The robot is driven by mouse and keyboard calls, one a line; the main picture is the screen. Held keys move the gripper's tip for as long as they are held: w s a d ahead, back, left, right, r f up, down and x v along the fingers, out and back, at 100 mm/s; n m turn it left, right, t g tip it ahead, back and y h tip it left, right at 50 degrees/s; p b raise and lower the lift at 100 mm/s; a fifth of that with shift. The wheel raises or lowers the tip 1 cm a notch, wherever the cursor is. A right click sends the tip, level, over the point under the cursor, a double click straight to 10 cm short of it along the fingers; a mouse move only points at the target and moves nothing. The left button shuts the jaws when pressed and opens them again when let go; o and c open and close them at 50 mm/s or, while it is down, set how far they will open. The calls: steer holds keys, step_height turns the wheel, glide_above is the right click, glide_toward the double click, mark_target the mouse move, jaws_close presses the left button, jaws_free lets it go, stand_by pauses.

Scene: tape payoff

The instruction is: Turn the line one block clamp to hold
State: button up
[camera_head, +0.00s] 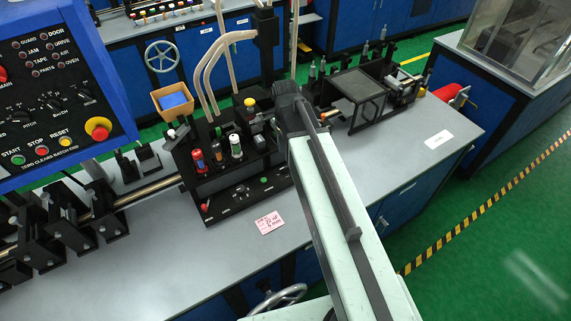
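A black block unit (235,191) stands on the grey bench in the middle, with red, green and white-capped parts on top and small knobs on its front. A red-tipped lever (205,207) sits at its lower left front. I cannot tell which part is the line one block clamp, or how it is set; no label is readable at this size. My pale green arm (335,220) reaches up from the lower right and ends in a dark joint close to the unit's right side. My gripper's fingers do not show; the arm or the unit may hide them.
A blue control panel (55,100) with a red stop button stands at the left. Black brackets on a rod (90,215) line the bench's left. Pale hoses (220,55) rise behind the unit. A black frame (358,95) stands behind right. The bench's right end is largely clear.

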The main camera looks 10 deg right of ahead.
mark_target(285, 167)
step_height(285, 167, down, 8)
steer(key=b, duration=0.7)
steer(key=shift+b, duration=0.35)
steer(key=shift+r, duration=0.15)
jaws_close()
